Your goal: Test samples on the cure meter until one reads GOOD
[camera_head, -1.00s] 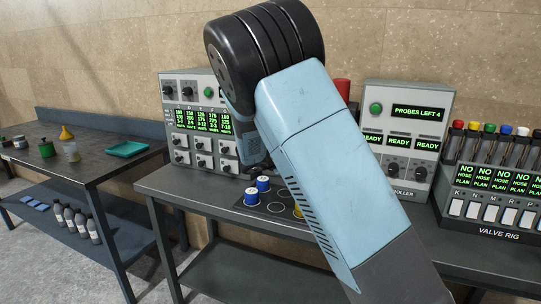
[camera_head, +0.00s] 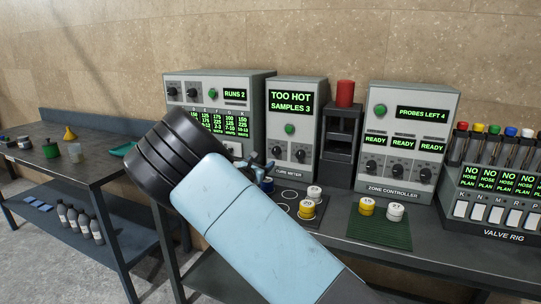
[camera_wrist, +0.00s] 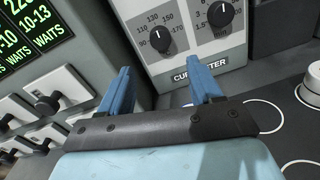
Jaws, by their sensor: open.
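The cure meter (camera_head: 296,119) stands at the back middle, and its screen reads "TOO HOT" and "SAMPLES 3". In front of it lies a dark mat with rings (camera_head: 291,194). A white-topped sample (camera_head: 313,193) and a yellow sample (camera_head: 306,210) stand at its right side. My arm hides the mat's left part. My gripper (camera_wrist: 160,84) is open and empty, its blue fingers in front of the meter's lower panel in the wrist view. Its fingers are mostly hidden by my arm in the head view. A white sample (camera_wrist: 311,90) shows at the wrist view's right edge.
A zone controller (camera_head: 408,135) stands right of a dark stand with a red cylinder (camera_head: 345,93). A yellow sample (camera_head: 366,206) and white sample (camera_head: 395,212) stand on a green mat (camera_head: 380,232). A grey panel unit (camera_head: 245,95) is left of the meter; a valve rig (camera_head: 497,190) stands far right.

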